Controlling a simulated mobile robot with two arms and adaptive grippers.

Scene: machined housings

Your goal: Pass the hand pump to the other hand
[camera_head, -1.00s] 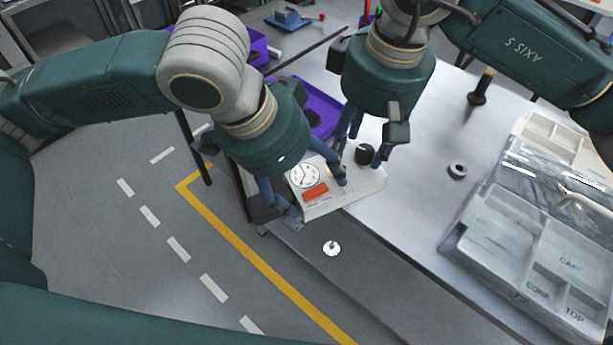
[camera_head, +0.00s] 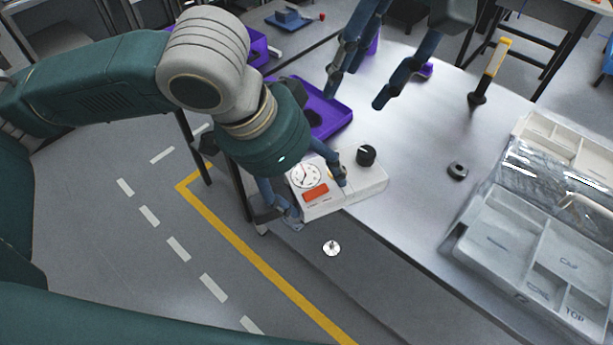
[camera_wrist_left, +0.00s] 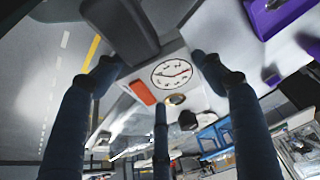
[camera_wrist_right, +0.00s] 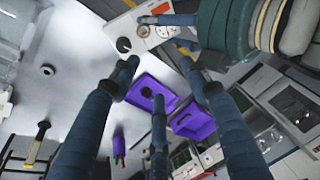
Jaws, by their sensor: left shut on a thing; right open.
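The hand pump, a white box (camera_head: 322,200) with a round dial, an orange label and a black knob (camera_head: 366,155), is at the table's left edge in the head view. My left gripper (camera_head: 315,197) is shut on its dial end, one finger on each side. The dial also shows between the fingers in the left wrist view (camera_wrist_left: 171,73). I cannot tell whether the box touches the table. My right gripper (camera_head: 357,88) is open and empty, beyond and apart from the knob end. The pump also shows in the right wrist view (camera_wrist_right: 143,36).
A purple tray (camera_head: 338,119) lies just behind the pump. A black ring (camera_head: 457,171) and an upright yellow-and-black tool (camera_head: 490,72) stand to the right. A grey compartment tray (camera_head: 480,240) is at the right edge. The mid-table is clear.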

